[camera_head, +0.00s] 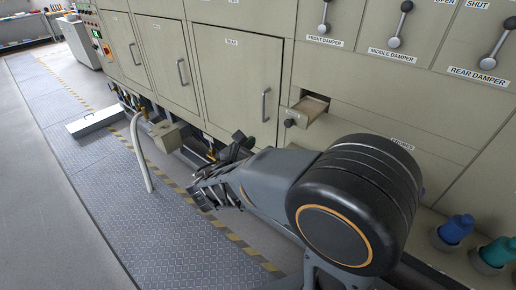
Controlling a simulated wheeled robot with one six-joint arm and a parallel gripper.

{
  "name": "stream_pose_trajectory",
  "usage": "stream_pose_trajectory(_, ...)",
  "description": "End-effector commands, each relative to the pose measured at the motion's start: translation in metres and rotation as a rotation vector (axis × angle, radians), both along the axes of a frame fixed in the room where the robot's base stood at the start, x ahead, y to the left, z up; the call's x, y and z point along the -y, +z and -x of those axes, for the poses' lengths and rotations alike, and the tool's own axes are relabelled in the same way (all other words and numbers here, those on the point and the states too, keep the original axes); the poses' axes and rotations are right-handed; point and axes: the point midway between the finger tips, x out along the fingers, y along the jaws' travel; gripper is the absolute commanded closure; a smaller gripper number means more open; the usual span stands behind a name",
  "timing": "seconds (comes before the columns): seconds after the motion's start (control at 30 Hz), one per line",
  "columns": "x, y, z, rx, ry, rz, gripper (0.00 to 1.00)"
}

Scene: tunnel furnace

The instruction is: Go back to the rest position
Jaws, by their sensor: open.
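My gripper (208,190) shows in the head view, left of the middle, at the end of my grey arm. It hangs low in front of the furnace, above the metal floor plates and the striped line. It is open, and I see nothing held in it. My large black and grey arm joint fills the lower right and hides part of the furnace front. The furnace (235,75) is a long beige cabinet with doors and handles.
A small drawer (309,108) sticks out of the furnace, above my arm. Front, middle and rear damper levers (395,25) are at top right. Blue (456,229) and teal (494,252) objects stand at lower right. A white box (95,122) lies on the floor. Floor at left is clear.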

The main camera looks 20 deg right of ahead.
Motion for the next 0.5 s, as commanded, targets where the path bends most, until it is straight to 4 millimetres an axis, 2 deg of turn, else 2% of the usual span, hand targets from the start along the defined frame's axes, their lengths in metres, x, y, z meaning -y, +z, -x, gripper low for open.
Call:
stream_pose_trajectory(0.33,0.0,-0.001,-0.001,0.026,0.007,-0.026,0.46)
stream_pose_trajectory(0.37,-0.001,-0.005,-0.001,0.037,0.007,-0.058,0.46)
stream_pose_trajectory(0.5,0.004,-0.048,0.017,0.06,-0.099,-0.344,0.46)
